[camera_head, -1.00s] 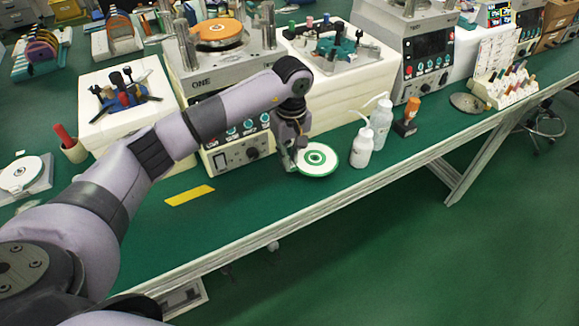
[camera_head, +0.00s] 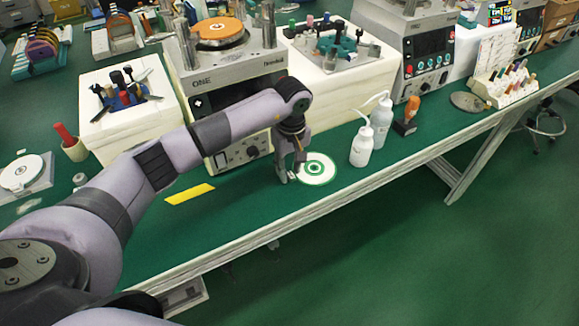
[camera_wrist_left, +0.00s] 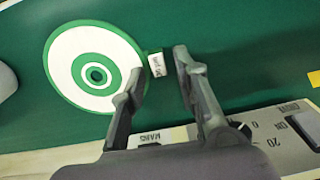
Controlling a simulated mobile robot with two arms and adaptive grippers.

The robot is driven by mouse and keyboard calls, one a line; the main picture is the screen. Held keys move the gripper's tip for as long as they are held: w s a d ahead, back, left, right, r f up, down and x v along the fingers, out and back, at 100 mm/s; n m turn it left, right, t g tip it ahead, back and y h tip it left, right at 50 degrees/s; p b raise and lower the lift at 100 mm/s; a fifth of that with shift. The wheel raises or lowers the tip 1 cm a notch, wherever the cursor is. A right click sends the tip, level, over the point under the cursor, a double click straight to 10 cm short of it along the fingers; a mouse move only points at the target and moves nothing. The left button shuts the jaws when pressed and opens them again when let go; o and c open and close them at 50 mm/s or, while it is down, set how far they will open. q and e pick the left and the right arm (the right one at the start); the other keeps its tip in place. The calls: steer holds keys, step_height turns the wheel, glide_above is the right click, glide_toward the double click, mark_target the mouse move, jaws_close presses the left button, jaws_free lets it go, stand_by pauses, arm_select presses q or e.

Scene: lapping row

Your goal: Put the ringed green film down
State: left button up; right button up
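The ringed green film (camera_head: 317,168) is a white disc with a green rim and a green ring around its centre. It appears to lie flat on the green bench top (camera_head: 250,215), left of the white bottles. In the left wrist view the film (camera_wrist_left: 67,62) is at the upper left, with a small white labelled tab (camera_wrist_left: 155,65) at its right edge. My left gripper (camera_head: 290,178) is at the film's left side. Its fingers (camera_wrist_left: 158,62) stand apart, with the tab between the tips and a gap visible. My right gripper is not in view.
A machine marked ONE (camera_head: 225,85) stands close behind my left gripper. Two white bottles (camera_head: 361,147) (camera_head: 381,120) and an orange-topped stamp (camera_head: 411,113) stand to the right. A yellow strip (camera_head: 190,194) lies to the left. The bench's front edge is near.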

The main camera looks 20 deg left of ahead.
arm_select(q)
steer(key=shift+r, duration=0.15)
step_height(320, 180, up, 12)
steer(key=b, duration=0.1)
steer(key=shift+w, duration=0.15)
stand_by(0.3)
steer(key=shift+d, duration=0.1)
stand_by(0.3)
